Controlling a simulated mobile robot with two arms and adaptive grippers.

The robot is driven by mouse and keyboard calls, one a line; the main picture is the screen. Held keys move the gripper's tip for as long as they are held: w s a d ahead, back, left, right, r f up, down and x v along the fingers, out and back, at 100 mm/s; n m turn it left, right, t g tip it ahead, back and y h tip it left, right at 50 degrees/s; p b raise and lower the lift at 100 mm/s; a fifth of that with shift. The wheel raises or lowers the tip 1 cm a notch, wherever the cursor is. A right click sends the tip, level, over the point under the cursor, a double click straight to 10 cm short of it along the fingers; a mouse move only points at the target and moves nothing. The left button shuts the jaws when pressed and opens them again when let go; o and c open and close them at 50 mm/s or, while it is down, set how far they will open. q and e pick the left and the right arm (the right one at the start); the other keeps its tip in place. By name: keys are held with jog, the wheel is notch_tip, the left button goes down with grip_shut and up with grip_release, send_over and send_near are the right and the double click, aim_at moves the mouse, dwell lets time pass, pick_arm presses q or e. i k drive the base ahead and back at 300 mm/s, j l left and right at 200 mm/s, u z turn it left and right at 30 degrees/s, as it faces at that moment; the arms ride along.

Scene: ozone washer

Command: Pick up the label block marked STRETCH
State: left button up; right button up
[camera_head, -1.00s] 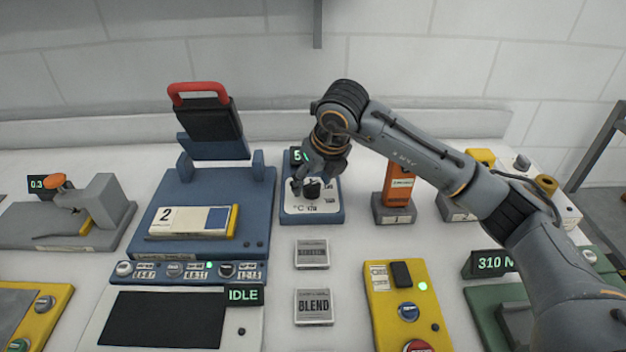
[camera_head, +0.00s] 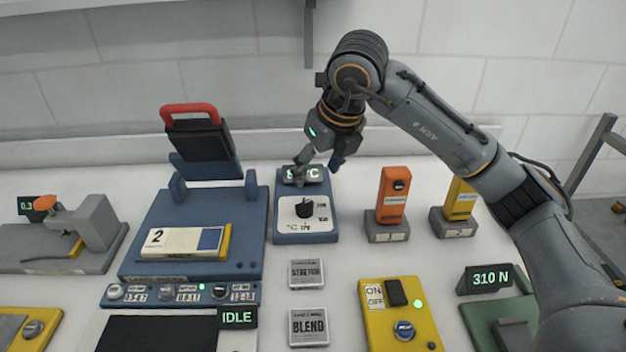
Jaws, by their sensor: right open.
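The label block marked STRETCH (camera_head: 306,274) is a small grey block lying flat on the white table, in the middle of the view. A similar block marked BLEND (camera_head: 309,327) lies just in front of it. My right gripper (camera_head: 319,164) is open and empty. It is raised over the back of the blue temperature unit (camera_head: 306,236), behind the STRETCH block and apart from it. Its fingers partly cover the unit's green display. My left gripper does not show.
A blue press (camera_head: 160,225) with a red handle stands left of the blocks. A yellow switch box (camera_head: 425,325) stands to the right. An orange block (camera_head: 392,195) and a yellow block (camera_head: 459,198) stand in grey holders. White table is bare around the STRETCH block.

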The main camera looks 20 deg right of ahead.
aim_at(306, 274)
jog(key=k, duration=2)
